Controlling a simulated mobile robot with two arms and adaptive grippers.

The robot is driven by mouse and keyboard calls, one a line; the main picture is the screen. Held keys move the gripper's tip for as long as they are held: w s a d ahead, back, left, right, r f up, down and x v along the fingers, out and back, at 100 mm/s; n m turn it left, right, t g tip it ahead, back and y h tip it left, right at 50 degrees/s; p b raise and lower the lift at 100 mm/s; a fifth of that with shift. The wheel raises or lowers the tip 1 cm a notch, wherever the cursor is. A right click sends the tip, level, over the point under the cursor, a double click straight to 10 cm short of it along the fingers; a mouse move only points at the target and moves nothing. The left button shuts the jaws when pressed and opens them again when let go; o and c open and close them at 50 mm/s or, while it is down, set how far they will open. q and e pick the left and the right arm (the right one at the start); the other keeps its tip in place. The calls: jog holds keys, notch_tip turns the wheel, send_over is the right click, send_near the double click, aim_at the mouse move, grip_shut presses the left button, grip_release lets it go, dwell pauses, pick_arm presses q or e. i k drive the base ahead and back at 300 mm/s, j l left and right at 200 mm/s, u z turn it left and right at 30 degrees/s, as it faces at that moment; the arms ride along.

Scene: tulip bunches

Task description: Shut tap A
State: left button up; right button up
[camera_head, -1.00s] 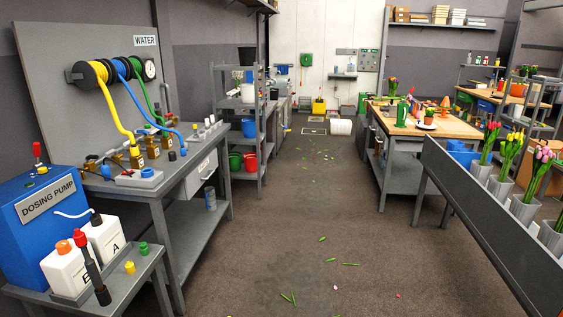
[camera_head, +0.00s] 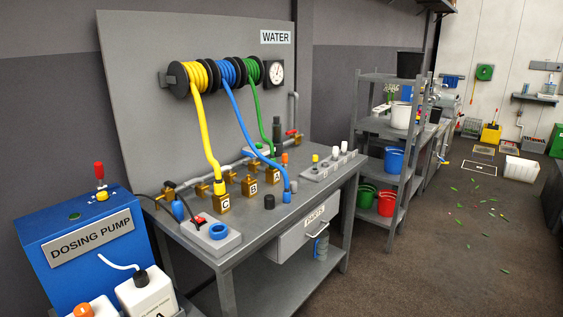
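Tap A is the brass block marked A (camera_head: 272,175) at the right end of a row on the grey water bench. The green hose (camera_head: 259,118) comes down from its reel to the area of tap A. Block B (camera_head: 249,186) stands to its left, and block C (camera_head: 221,203) further left with the yellow hose (camera_head: 205,130) on it. The blue hose (camera_head: 246,122) ends at a blue fitting on the bench front, right of B. Tap A's handle is too small to tell its position. Neither gripper shows.
The blue dosing pump (camera_head: 88,236) stands at the left, with white bottles before it. A red-handled valve (camera_head: 292,133) and a gauge (camera_head: 274,73) are at the back of the bench. A shelf rack (camera_head: 384,128) stands to the right.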

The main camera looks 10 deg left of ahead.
aim_at(251, 155)
jog(key=i+j+u, duration=0.1)
jog(key=i+u, duration=0.4)
jog(key=i, duration=0.75)
jog(key=k, duration=0.5)
